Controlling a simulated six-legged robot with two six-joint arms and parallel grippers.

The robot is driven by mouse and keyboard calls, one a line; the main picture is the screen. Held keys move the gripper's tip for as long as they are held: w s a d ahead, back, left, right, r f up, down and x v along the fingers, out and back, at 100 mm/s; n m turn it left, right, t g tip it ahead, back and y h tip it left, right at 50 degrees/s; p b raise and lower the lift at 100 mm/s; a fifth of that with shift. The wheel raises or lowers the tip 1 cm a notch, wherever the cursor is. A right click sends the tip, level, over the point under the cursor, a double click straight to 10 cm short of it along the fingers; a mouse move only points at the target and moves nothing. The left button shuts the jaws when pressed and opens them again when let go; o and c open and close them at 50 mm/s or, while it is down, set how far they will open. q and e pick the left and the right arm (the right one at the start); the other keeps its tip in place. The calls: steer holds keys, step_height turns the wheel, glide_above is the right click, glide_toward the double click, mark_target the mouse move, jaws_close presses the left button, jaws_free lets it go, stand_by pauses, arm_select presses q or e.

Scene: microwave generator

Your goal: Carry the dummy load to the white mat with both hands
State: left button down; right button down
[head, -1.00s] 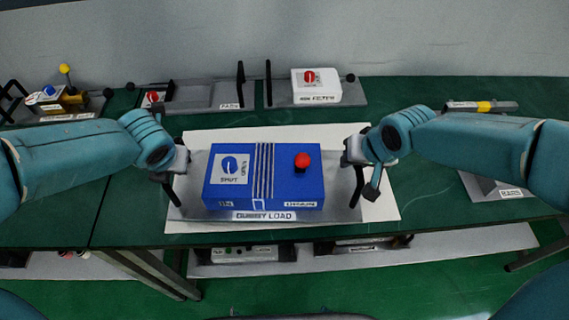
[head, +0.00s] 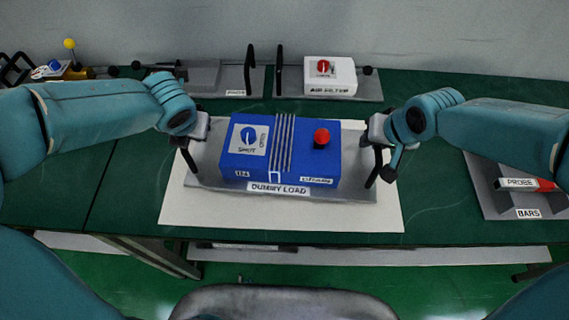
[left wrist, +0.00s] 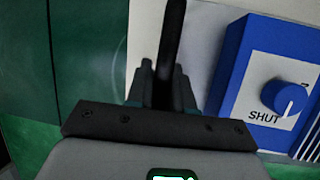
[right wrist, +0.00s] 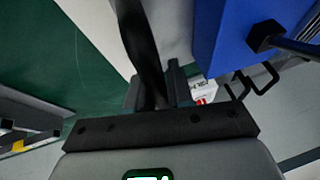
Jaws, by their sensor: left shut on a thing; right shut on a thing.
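The dummy load is a blue box (head: 262,163) with a SHUT dial and a red knob, on a grey plate (head: 350,194) with a black handle at each end. It is over the white mat (head: 290,217), which shows mostly in front of it; I cannot tell whether the plate touches the mat. My left gripper (head: 190,140) is shut on the left handle, seen upright between its fingers in the left wrist view (left wrist: 165,85). My right gripper (head: 378,143) is shut on the right handle, also seen in the right wrist view (right wrist: 150,90).
A white air filter box (head: 330,77) on a grey tray stands at the back. At the right, a grey tray labelled BARS (head: 500,200) holds a probe with a red part. A yellow-knobbed device (head: 70,62) is at the back left. The green table's front edge lies just beyond the mat.

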mark_target(199, 148)
arm_select(q)
steer(key=shift+w, duration=0.25)
arm_select(e)
steer(key=shift+w, duration=0.25)
